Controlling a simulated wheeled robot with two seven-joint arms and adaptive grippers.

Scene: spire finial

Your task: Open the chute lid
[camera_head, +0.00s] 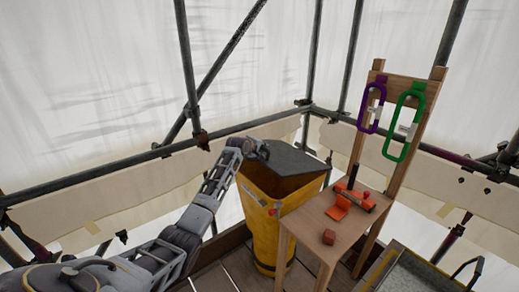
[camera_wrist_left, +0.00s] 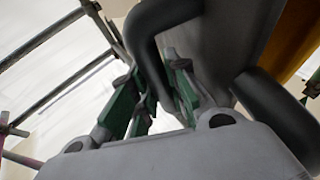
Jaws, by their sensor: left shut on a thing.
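The yellow chute (camera_head: 262,226) stands upright at the middle of the head view. Its dark grey lid (camera_head: 294,159) sits at the top, raised at an angle, with the brown inside of the chute (camera_head: 285,184) showing below it. My left gripper (camera_head: 256,150) is at the lid's left edge. In the left wrist view, the green-padded fingers (camera_wrist_left: 157,98) are closed around one leg of the lid's dark bar handle (camera_wrist_left: 150,45). The exact contact is partly hidden by the handle. My right gripper is not in view.
A metal tray (camera_head: 408,278) is at lower right. Scaffold poles (camera_head: 187,70) surround the platform.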

